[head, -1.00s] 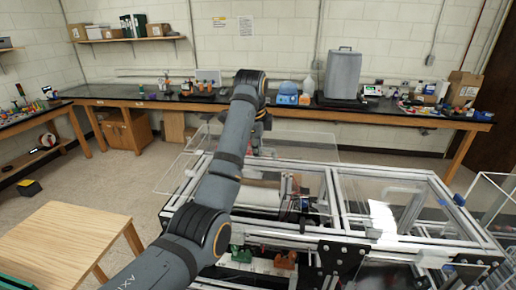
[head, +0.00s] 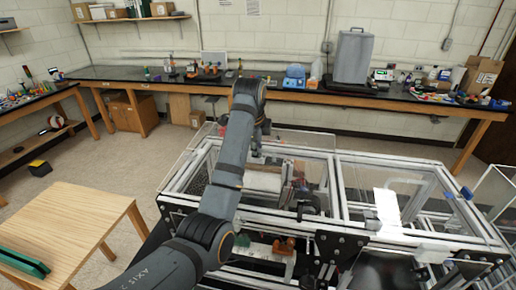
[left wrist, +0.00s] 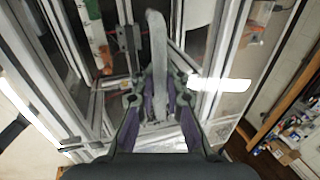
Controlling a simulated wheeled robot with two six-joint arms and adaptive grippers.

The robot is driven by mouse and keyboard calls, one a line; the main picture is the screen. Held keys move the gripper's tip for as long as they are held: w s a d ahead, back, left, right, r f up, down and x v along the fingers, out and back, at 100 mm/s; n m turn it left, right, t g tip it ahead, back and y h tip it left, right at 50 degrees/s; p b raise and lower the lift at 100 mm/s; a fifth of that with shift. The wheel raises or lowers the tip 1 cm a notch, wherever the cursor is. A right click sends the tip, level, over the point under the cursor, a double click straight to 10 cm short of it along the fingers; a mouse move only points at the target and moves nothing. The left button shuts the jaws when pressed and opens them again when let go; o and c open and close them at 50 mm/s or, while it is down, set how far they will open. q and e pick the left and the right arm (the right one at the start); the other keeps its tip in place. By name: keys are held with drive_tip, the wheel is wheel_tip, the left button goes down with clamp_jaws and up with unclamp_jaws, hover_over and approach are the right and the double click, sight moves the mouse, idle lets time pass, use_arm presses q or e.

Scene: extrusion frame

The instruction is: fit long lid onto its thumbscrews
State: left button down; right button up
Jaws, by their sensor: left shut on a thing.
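A clear, thin panel, which I take for the long lid (head: 186,150), shows only by its pale edges over the left bay of the extrusion frame (head: 336,180). My left gripper (head: 257,150) is over the far side of that bay, partly hidden behind my own arm. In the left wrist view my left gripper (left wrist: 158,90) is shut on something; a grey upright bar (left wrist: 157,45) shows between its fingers. The clear lid is hard to make out there. I cannot make out the thumbscrews or whether the lid touches them. My right gripper is out of view.
A wooden table (head: 75,225) with a green part (head: 22,262) stands at the left. A black-topped bench (head: 420,100) with a grey canister (head: 353,55) runs along the back wall. Another clear panel (head: 495,190) stands at the right. Floor is free between table and frame.

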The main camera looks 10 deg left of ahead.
sight(257, 161)
use_arm(q)
drive_tip(key=shift+s+f, duration=0.1)
drive_tip(key=shift+f, duration=0.55)
idle(1.0)
drive_tip(key=shift+f+b, duration=0.5)
drive_tip(key=shift+f, duration=0.85)
drive_tip(key=c, duration=1.3)
unclamp_jaws()
